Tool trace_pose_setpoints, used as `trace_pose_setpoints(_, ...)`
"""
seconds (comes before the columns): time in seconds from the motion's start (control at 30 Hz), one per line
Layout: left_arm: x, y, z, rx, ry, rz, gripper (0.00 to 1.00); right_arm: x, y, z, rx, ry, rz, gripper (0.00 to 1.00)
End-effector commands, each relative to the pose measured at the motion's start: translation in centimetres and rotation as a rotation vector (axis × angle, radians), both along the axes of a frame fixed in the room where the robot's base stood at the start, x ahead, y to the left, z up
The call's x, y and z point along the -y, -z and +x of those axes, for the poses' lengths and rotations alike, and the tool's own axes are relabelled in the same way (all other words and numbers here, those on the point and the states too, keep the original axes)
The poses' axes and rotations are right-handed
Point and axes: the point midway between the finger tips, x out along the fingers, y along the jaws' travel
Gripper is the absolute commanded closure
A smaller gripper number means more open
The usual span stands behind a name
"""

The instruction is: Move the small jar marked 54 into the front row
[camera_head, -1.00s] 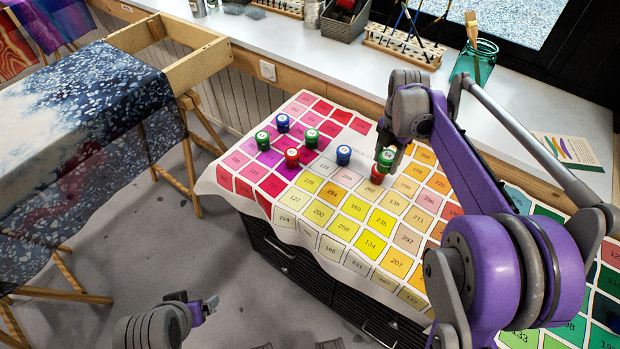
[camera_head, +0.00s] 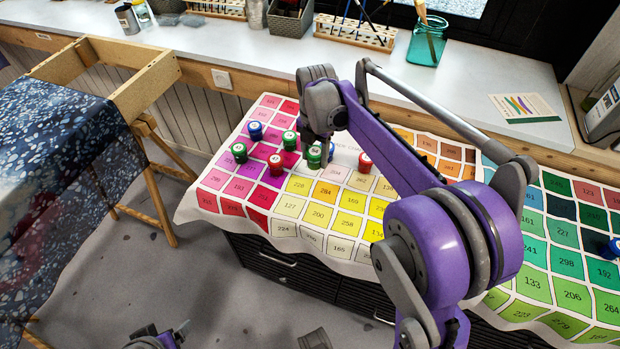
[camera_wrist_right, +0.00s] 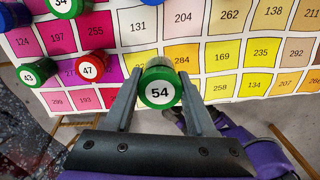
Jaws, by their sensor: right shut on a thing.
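The jar marked 54 (camera_wrist_right: 160,92) has a green lid and shows upright between the fingers of my right gripper (camera_wrist_right: 158,103) in the wrist view. My right gripper is shut on it. In the head view the right gripper (camera_head: 317,140) is over the pink and yellow part of the numbered chart cloth (camera_head: 352,225), and the green lid (camera_head: 314,153) shows at its fingertips. I cannot tell whether the jar touches the cloth. My left gripper (camera_head: 181,332) only partly shows at the bottom edge, away from the jars.
Jar 43 (camera_wrist_right: 32,73), jar 47 (camera_wrist_right: 91,67) and a green jar (camera_wrist_right: 66,5) are left of the held jar. A blue jar (camera_head: 331,151) is partly hidden beside the right gripper. A red jar (camera_head: 365,163) stands further right. The yellow squares in front are clear.

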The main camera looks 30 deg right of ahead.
Motion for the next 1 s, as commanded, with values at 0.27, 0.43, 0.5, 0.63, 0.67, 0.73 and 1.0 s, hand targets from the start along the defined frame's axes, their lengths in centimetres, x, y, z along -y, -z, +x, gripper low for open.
trace_pose_setpoints(0.27, 0.0, 0.7, -0.1, -0.002, 0.0, 0.0, 0.14, 0.0, 4.2, 0.0, 0.0, 0.0, 0.0, 1.0)
trace_pose_setpoints(0.43, 0.0, 0.9, -0.1, -0.003, 0.0, 0.0, 0.14, 0.0, 5.8, 0.0, 0.0, 0.001, 0.0, 1.0)
trace_pose_setpoints(0.5, 0.0, 1.1, -0.1, -0.003, 0.0, 0.0, 0.14, 0.0, 6.9, 0.0, 0.0, 0.001, 0.0, 1.0)
trace_pose_setpoints(0.63, 0.0, 1.2, -0.1, -0.004, 0.0, 0.0, 0.14, 0.0, 8.0, 0.0, 0.0, 0.001, 0.0, 1.0)
trace_pose_setpoints(0.67, 0.0, 1.2, -0.1, -0.004, 0.0, 0.0, 0.14, 0.0, 8.0, 0.0, 0.0, 0.001, 0.0, 1.0)
trace_pose_setpoints(0.73, 0.0, 1.2, -0.1, -0.004, 0.0, 0.0, 0.14, 0.0, 8.0, 0.0, 0.0, 0.001, 0.0, 1.0)
trace_pose_setpoints(1.0, 0.0, 1.4, -0.1, -0.004, 0.0, 0.0, 0.14, 0.0, 8.3, 0.0, 0.0, 0.001, 0.0, 0.39)
